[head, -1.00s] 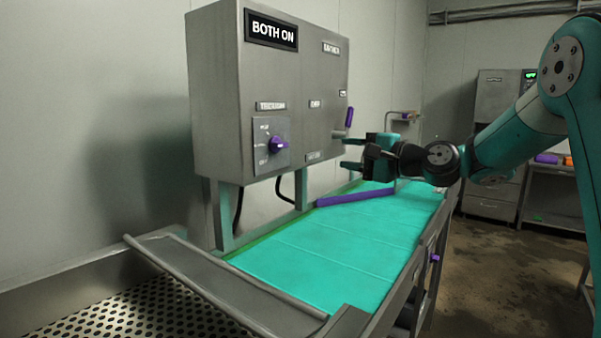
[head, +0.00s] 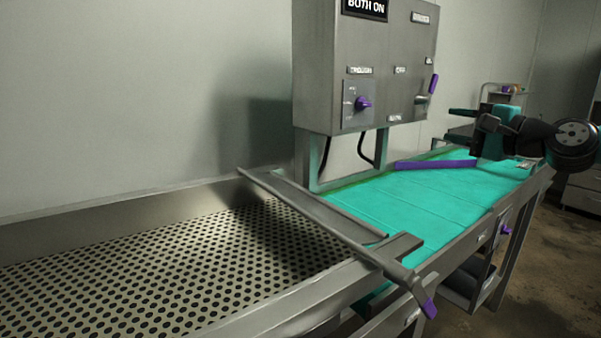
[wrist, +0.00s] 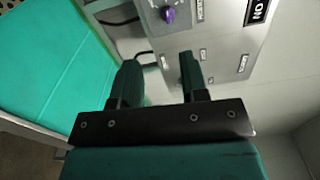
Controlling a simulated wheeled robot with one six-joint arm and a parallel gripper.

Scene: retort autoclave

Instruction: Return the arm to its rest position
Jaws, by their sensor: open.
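My gripper (head: 460,125) is at the right of the head view, above the far part of the teal conveyor belt (head: 420,205). Its two dark fingers are spread apart and hold nothing. In the wrist view my gripper (wrist: 158,75) points toward the grey control box (wrist: 215,60), with clear space between the fingers. The control box (head: 385,90) stands behind the belt in the head view. It carries a purple rotary knob (head: 362,103) and a lever with a purple handle (head: 433,84). The top sign reads "BOTH ON" and is partly cut off.
A perforated metal table (head: 170,270) fills the left front. The floor at right (head: 530,260) is clear.

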